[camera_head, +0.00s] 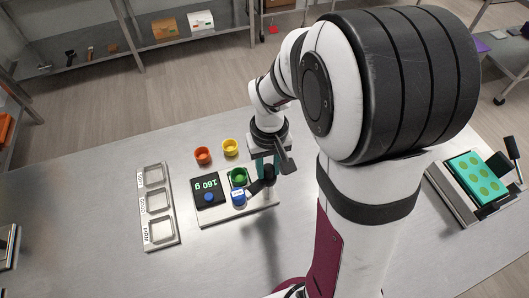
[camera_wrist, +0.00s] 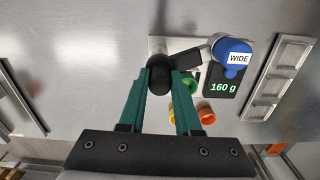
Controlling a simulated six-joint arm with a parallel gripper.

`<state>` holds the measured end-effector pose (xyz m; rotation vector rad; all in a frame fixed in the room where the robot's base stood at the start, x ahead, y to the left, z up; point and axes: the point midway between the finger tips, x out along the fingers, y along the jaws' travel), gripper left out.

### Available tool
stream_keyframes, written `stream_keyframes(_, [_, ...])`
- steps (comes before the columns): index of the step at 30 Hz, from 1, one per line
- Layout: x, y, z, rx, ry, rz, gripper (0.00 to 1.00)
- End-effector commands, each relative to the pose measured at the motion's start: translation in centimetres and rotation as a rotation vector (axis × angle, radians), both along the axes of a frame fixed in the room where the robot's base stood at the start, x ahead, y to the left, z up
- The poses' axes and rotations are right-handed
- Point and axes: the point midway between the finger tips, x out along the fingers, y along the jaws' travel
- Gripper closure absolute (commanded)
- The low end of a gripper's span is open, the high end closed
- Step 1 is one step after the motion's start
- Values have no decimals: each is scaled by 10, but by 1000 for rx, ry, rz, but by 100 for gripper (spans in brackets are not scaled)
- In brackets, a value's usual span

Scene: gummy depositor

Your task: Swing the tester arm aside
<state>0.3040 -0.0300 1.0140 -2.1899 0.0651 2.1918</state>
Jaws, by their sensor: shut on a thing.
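The tester has a black display panel (camera_head: 206,186) reading 160 g, which also shows in the wrist view (camera_wrist: 224,86). A green cup (camera_head: 238,175) stands beside the panel, partly hidden by a finger in the wrist view (camera_wrist: 189,82). A blue cap (camera_head: 238,198) marked WIDE (camera_wrist: 232,50) sits at one end of the dark tester arm (camera_wrist: 187,57). A black knob (camera_wrist: 160,63) is at the arm's other end. My gripper (camera_wrist: 163,76) is shut on this knob, its teal fingers either side; it also shows in the head view (camera_head: 264,168).
An orange cup (camera_head: 203,155) and a yellow cup (camera_head: 230,147) stand behind the tester. A tray with three compartments (camera_head: 158,228) lies left. A teal mould (camera_head: 474,178) sits in a machine far right. Bare table lies in front of the tester.

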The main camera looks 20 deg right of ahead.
Motion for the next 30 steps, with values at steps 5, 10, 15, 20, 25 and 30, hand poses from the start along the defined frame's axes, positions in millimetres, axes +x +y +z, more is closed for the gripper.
stream_keyframes(5, [1,0,1,-1,-4,1,100])
stream_keyframes(10, [1,0,0,-1,-3,1,45])
stream_keyframes(15, [0,0,0,-1,-2,0,38])
stream_keyframes(20, [0,0,1,0,-2,0,38])
stream_keyframes(25, [2,0,25,0,-7,-1,38])
stream_keyframes(30, [2,0,74,-1,-9,-1,38])
